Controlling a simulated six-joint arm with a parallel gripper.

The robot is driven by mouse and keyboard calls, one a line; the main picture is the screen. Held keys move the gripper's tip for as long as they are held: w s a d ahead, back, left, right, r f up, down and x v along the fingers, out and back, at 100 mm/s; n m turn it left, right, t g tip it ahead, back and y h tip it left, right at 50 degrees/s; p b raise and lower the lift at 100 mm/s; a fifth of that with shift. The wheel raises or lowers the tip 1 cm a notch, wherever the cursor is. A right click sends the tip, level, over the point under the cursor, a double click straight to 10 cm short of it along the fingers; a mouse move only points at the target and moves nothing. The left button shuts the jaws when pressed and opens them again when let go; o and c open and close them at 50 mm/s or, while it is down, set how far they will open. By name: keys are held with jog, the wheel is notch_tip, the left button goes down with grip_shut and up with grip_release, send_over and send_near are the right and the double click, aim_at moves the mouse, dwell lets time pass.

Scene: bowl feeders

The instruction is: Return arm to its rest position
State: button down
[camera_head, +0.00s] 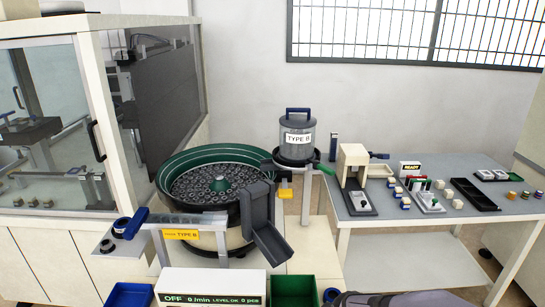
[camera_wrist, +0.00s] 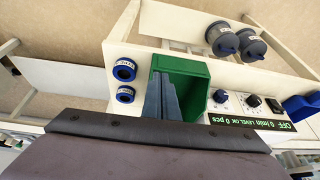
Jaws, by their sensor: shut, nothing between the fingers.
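My gripper shows in the wrist view, where its two blue-grey fingers (camera_wrist: 160,84) lie side by side, shut with nothing between them. They point over the open green bin (camera_wrist: 195,68), which looks empty; I cannot tell their height above it. The dark wrist body fills the bottom of that view. In the head view only a dark piece of my arm shows at the bottom edge, right of the green bin (camera_head: 292,283); the fingers are out of that picture.
The control box (camera_head: 212,284) stands left of the green bin, beside a blue bin (camera_head: 128,295). Behind are the bowl feeder (camera_head: 222,183) and its grey chute (camera_head: 268,240). A TYPE B hopper (camera_head: 297,137) stands farther back. A grey worktable (camera_head: 400,220) with small parts is right.

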jog(key=s+d+r+g+p, duration=0.1)
jog(key=s+d+g, duration=0.1)
jog(key=s, duration=0.4)
jog(key=s+d+g+p, duration=0.1)
jog(key=s+d+g, duration=0.15)
jog(key=s, duration=0.25)
notch_tip(320, 180, up, 14)
jog(key=p, duration=1.3)
jog(key=shift+a+f+m+h, duration=0.15)
jog(key=shift+a+m+h, duration=0.15)
jog(key=shift+a+h, duration=0.1)
dwell(1.1)
